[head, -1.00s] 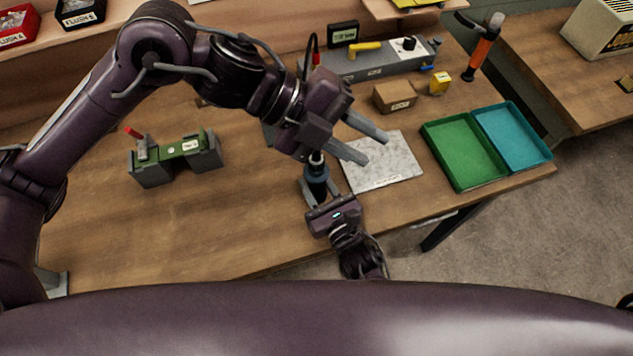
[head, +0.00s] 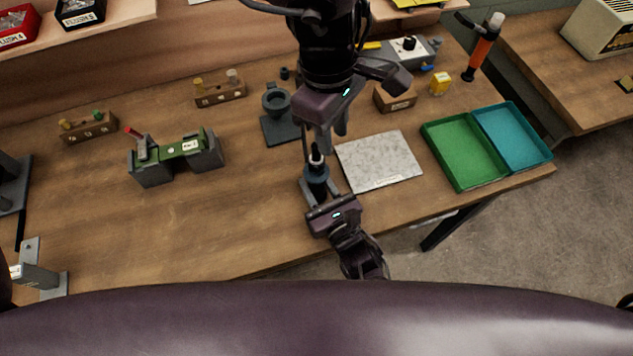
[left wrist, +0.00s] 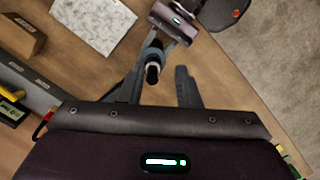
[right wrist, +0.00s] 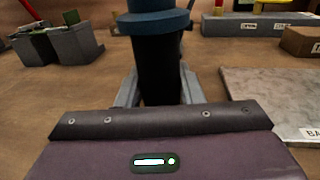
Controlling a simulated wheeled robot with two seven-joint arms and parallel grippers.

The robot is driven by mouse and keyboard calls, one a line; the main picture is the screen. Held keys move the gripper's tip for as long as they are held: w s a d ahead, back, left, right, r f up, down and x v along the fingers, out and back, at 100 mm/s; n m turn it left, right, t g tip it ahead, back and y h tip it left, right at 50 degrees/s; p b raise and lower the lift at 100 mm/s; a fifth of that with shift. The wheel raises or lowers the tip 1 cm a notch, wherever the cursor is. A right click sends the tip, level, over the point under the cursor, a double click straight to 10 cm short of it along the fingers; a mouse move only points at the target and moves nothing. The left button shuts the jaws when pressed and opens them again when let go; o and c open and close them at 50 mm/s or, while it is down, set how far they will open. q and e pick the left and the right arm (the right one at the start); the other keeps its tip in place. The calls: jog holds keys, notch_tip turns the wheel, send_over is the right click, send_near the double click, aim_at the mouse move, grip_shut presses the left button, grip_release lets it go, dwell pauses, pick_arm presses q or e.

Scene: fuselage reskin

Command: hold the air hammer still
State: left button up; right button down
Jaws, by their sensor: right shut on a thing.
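The air hammer (head: 317,173), a dark upright cylinder with a blue collar, stands over the front middle of the bench. My right gripper (head: 319,190) is shut on it from the front. In the right wrist view its black body (right wrist: 160,70) sits between the fingers, below the blue collar. My left gripper (head: 325,142) is above and just behind the hammer, fingers pointing down. In the left wrist view the left fingers (left wrist: 160,88) are apart, with the hammer's top (left wrist: 152,70) showing beyond the gap between them. Whether they touch it cannot be told.
A grey speckled plate (head: 380,161) lies just right of the hammer. Further right are a green tray (head: 464,150) and a blue tray (head: 512,136). A grey fixture with a green bar (head: 178,160) stands left. The bench between fixture and hammer is clear.

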aim_at(316, 145)
pick_arm(q)
jog(key=shift+w+a+r+m+t+y, duration=0.2)
jog(key=shift+w+a+r+m+y, duration=0.15)
jog(key=shift+w+a, duration=0.3)
jog(key=shift+w+a+r+m+t+y, duration=0.2)
jog(key=shift+w+a+m, duration=0.25)
jog(key=shift+w+a, duration=0.15)
jog(key=shift+f, duration=4.4)
grip_shut()
